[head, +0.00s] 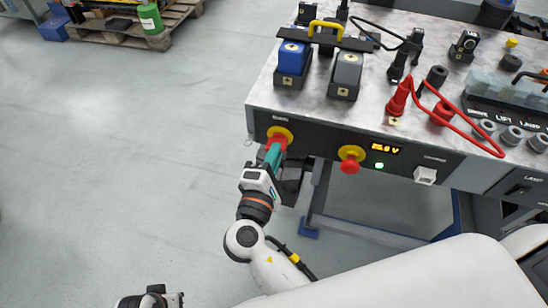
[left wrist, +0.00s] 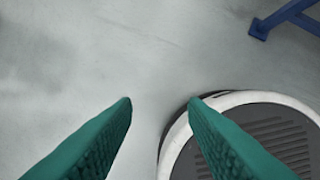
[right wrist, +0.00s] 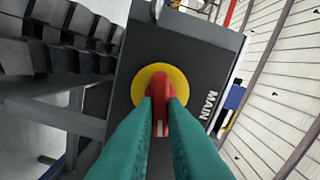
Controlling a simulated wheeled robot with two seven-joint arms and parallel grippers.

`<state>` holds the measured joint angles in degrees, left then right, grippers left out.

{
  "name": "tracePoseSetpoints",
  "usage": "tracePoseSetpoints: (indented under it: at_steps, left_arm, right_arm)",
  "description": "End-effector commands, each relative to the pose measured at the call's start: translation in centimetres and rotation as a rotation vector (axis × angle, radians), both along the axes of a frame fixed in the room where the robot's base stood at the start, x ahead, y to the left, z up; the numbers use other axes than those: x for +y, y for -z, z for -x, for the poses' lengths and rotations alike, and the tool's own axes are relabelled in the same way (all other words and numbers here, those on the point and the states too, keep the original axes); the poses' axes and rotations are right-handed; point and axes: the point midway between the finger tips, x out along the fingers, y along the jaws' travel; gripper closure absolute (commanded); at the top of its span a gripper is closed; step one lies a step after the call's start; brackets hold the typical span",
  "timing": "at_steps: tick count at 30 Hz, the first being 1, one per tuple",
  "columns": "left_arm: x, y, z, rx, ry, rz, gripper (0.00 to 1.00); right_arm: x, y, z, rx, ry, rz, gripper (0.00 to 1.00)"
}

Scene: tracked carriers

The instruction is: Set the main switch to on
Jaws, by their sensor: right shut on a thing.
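The main switch is a red handle (right wrist: 159,88) on a round yellow plate (right wrist: 143,80), on the dark front panel of the bench. The word MAIN is printed beside it in the right wrist view. In the head view its yellow plate (head: 280,132) is at the panel's left end. My right gripper (right wrist: 160,103) is shut on the red handle, with one teal finger on each side. Its fingers cover part of the handle, and I cannot tell the on or off position. My left gripper (left wrist: 160,100) is open and empty above the floor.
A red emergency button (head: 350,166) on yellow sits to the right on the same panel. A display (head: 385,149) glows beside it, above a green light (head: 379,166). Battery blocks (head: 345,75) and red cable (head: 460,125) lie on the benchtop (head: 310,105).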

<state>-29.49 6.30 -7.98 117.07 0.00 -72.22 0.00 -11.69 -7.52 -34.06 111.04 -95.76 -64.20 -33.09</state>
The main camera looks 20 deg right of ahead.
Motion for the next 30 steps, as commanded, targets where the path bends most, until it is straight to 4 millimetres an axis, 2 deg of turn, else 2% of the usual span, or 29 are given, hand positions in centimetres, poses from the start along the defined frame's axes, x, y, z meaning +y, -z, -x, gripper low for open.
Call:
tracePoseSetpoints:
  at_steps: [3,10,26,27,30]
  left_arm:
    - [0.1,-1.4,-0.1,-0.011,-0.001,0.000,0.61]
    - [0.1,-3.3,0.1,-0.018,-0.003,0.000,0.61]
    - [0.1,-3.9,0.2,-0.019,-0.003,0.000,0.61]
    - [0.2,-3.9,0.2,-0.019,-0.003,0.000,0.61]
    - [0.2,-3.9,0.2,-0.019,-0.005,0.000,0.61]
  right_arm:
    - [0.0,0.3,0.0,-0.032,0.000,-0.053,1.00]
    - [0.0,0.3,0.0,-0.072,0.000,-0.113,1.00]
    - [0.0,0.2,0.1,-0.083,0.000,-0.131,1.00]
    - [0.0,0.2,0.1,-0.083,0.000,-0.131,0.84]
    - [0.0,0.2,0.0,-0.084,0.000,-0.130,0.68]
